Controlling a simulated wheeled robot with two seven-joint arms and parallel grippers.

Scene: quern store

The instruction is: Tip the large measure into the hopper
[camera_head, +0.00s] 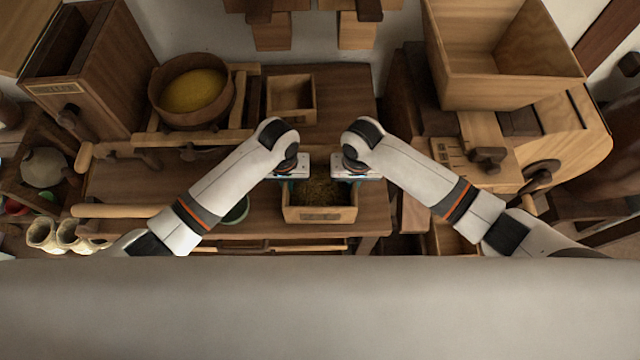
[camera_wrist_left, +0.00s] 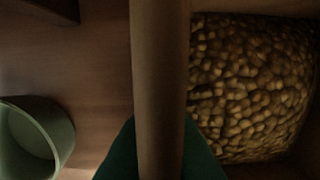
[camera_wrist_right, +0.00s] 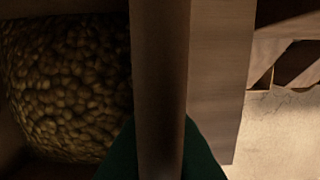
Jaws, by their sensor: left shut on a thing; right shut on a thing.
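The large measure, an open wooden box (camera_head: 320,215), is at the front of the bench and holds brownish grain (camera_wrist_left: 250,85). My left gripper (camera_head: 288,178) is shut on its left wall, whose rim (camera_wrist_left: 158,70) crosses the left wrist view between green fingertips. My right gripper (camera_head: 352,178) is shut on the opposite wall, whose rim (camera_wrist_right: 160,70) shows in the right wrist view. The box looks level; I cannot tell whether it touches the bench. The hopper, a big open wooden box with sloping walls (camera_head: 510,85), stands at upper right, apart from the measure.
The wooden bench (camera_head: 350,100) has a smaller empty box (camera_head: 291,115) behind the measure. A round tub (camera_head: 160,95) with yellow meal sits on a rack at left. A green bowl (camera_head: 236,212) is close left of the measure. A handled wooden machine (camera_head: 570,150) stands below the hopper.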

